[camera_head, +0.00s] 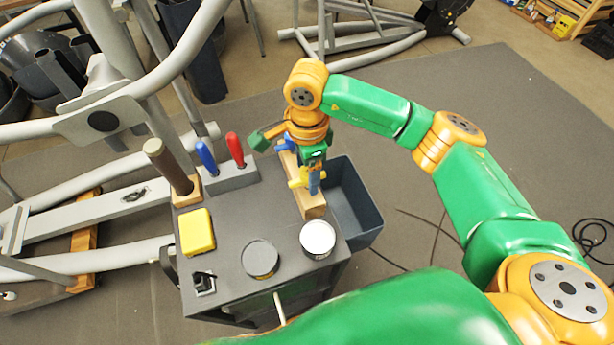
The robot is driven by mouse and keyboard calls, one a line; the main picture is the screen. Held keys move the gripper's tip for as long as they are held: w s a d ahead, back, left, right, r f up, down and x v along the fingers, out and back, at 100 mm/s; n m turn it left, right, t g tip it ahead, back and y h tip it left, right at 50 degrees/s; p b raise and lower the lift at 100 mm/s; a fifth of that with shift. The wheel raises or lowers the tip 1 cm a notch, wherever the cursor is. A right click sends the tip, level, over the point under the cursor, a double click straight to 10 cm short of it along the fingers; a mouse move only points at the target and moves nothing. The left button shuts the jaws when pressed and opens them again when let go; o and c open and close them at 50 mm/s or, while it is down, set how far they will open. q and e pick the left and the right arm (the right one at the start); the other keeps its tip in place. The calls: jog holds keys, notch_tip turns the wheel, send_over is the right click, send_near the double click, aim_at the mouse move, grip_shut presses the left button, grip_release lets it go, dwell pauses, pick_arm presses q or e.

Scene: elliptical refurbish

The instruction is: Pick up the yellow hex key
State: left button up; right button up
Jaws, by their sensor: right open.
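The yellow hex key (297,180) shows as a small yellow shape at the wooden block (312,207) on the dark cart top. Its lower part is hidden, and I cannot tell how deep it sits in the block. My right gripper (300,157) is open, above the far part of the block, close to the yellow hex key. I cannot tell whether it touches the key. Small blue pieces (314,183) show beside the yellow one, partly covered by my gripper. My left gripper is not in view.
The cart top (228,232) also bears a yellow box (197,232), a dark round tin (260,259), a white-topped can (317,239), and a grey holder (232,177) with red and blue handled tools. A dark bin (352,205) hangs at the right. An elliptical machine (95,195) stands left.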

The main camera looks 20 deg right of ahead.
grip_shut()
notch_tip(320, 180, up, 9)
jog(key=shift+r+b, duration=0.15)
jog(key=shift+b, duration=0.6)
jog(key=shift+r, duration=0.45)
jog(key=c, duration=0.8)
grip_release()
grip_shut()
